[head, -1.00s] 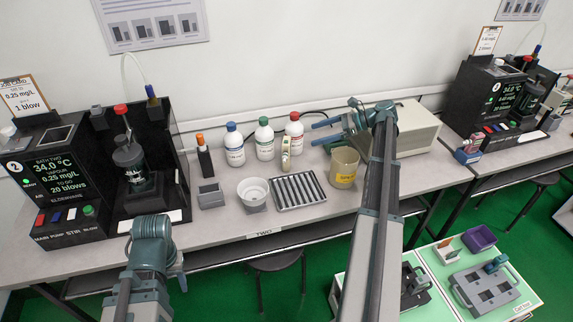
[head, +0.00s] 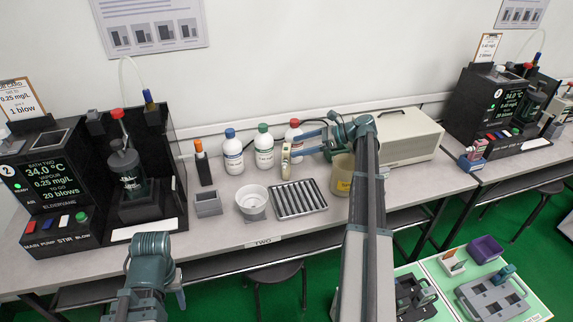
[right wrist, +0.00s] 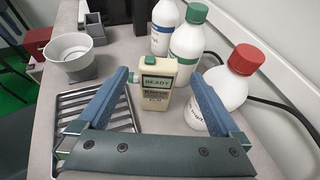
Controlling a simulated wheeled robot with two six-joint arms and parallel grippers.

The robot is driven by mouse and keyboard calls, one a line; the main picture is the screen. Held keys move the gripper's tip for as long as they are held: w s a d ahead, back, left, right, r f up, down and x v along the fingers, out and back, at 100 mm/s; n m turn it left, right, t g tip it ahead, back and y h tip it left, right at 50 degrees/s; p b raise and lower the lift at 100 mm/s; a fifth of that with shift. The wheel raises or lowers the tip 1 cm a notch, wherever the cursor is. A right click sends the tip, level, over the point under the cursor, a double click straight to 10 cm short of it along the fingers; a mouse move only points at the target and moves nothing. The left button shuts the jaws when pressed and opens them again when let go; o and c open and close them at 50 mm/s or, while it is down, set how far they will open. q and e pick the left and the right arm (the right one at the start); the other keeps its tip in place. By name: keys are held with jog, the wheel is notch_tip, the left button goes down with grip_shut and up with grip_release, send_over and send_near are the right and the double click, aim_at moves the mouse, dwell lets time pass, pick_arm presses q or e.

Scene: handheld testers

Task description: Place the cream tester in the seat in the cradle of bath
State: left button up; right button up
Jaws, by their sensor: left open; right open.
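The cream tester (head: 286,157) stands upright on the bench behind the ribbed tray; in the right wrist view (right wrist: 158,92) its screen reads READY and it has a green top button. My right gripper (head: 299,145) is open, its blue fingers either side of the tester in the right wrist view (right wrist: 158,77), with gaps on both sides. Bath two (head: 45,185) stands at the left; a square opening (head: 50,142) shows on its top. I cannot tell whether this is the cradle seat. My left gripper (head: 178,284) is low at the left, mostly hidden behind its own arm, away from the tester.
White bottles with blue (head: 232,152), green (head: 264,147) and red (right wrist: 228,85) caps stand close behind the tester. The ribbed tray (head: 298,199), white bowl (head: 252,201), grey open box (head: 208,202) and yellow-labelled beaker (head: 342,178) are near. A beige case (head: 405,140) stands at right.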

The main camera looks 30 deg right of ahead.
aim_at(286, 147)
jog(key=b+x, duration=0.2)
jog(key=x, duration=0.3)
jog(key=shift+a+f, duration=0.15)
jog(key=shift+f, duration=0.05)
jog(key=shift+r, duration=0.1)
grip_shut()
